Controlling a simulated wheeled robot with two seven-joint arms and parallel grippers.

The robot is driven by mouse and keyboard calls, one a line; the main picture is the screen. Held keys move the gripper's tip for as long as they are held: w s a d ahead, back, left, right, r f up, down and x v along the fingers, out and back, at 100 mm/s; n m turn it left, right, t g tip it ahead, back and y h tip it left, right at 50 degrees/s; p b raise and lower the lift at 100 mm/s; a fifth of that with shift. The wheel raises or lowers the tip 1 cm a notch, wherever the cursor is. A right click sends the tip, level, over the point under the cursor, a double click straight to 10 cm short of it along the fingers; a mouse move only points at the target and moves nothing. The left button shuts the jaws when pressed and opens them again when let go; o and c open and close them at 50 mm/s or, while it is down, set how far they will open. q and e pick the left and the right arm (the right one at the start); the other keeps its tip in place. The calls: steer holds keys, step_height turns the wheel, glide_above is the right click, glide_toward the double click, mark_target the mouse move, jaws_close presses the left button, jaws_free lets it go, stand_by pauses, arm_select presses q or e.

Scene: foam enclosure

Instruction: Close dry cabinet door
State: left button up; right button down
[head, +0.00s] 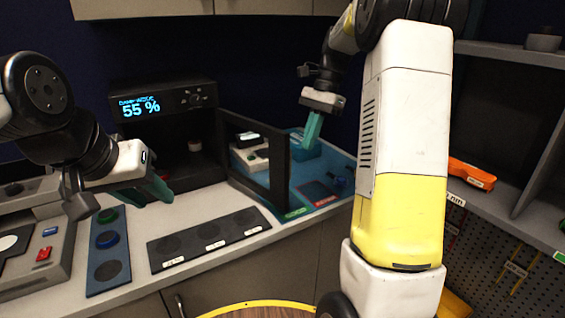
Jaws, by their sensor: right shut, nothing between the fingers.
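The dry cabinet (163,92) is a black box on the counter at the back, with a display reading 55 %. Its door (279,172), a dark frame with a see-through pane, stands open, hinged at the cabinet's right side and swung out toward me. A small pale object (195,146) sits inside the cabinet. My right gripper (312,130) has teal fingers, shut and empty, to the right of the door and apart from it in the picture. My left gripper (158,190) is in front of the cabinet's lower left; its finger gap is not clear.
A dark tray with round spots (208,238) lies in front of the cabinet. A blue strip with round pads (107,250) and a grey device (38,235) are at left. A blue mat (325,171) lies beyond the door. An orange tool (471,174) is on the right shelf.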

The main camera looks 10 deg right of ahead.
mark_target(288, 165)
steer(key=shift+s+a+f, duration=0.5)
steer(key=shift+a+f, duration=0.4)
steer(key=shift+a, duration=0.15)
steer(key=shift+s+a+f, duration=0.55)
steer(key=shift+a+f, duration=0.35)
steer(key=shift+a, duration=0.1)
steer(key=shift+s+a+f, duration=0.5)
steer(key=shift+a+f, duration=0.4)
steer(key=shift+a, duration=0.25)
